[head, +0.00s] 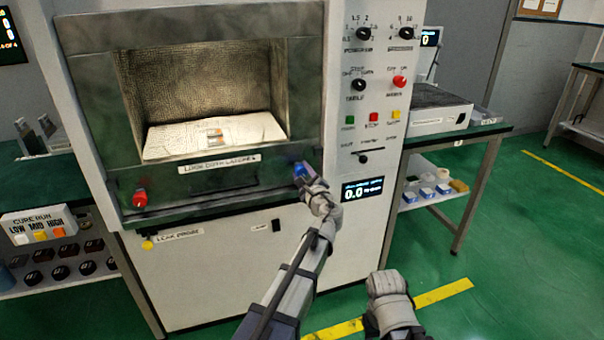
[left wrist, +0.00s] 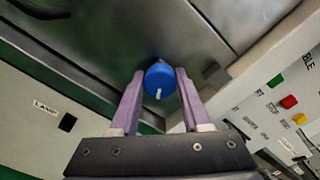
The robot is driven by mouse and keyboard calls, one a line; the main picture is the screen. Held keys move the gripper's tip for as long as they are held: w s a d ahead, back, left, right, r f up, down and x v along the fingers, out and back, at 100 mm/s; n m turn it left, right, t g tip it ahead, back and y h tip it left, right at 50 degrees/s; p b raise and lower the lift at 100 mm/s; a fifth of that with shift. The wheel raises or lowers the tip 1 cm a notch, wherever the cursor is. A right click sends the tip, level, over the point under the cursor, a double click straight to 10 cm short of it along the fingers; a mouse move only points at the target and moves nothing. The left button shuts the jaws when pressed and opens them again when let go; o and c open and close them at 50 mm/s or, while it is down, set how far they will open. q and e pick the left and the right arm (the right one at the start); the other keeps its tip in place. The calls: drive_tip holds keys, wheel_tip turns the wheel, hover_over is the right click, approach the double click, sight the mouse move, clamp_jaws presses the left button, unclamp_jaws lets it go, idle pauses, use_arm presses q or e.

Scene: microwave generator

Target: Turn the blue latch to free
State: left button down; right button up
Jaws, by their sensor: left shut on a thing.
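The blue latch (head: 300,170) is a round knob at the right lower corner of the oven's door frame, largely covered by my gripper in the head view. In the left wrist view the blue latch (left wrist: 160,82) sits between the two purple fingers, with a white mark on its lower part. My left gripper (left wrist: 159,88) is shut on it; in the head view this gripper (head: 304,174) reaches up from below. A red latch (head: 139,198) is at the left lower corner. My right arm shows at the bottom, but its gripper fingers are not visible.
The door window (head: 200,90) shows a pale plate (head: 215,135) inside. A control panel with dials, buttons and a display (head: 362,190) is just right of the latch. A side table (head: 480,130) stands right; a button box (head: 40,228) is left.

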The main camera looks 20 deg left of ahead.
idle(0.4)
use_arm(q)
drive_tip(key=shift+c, duration=1.8)
unclamp_jaws()
drive_tip(key=v, duration=0.7)
drive_tip(key=shift+s+d, duration=0.25)
drive_tip(key=shift+s, duration=0.1)
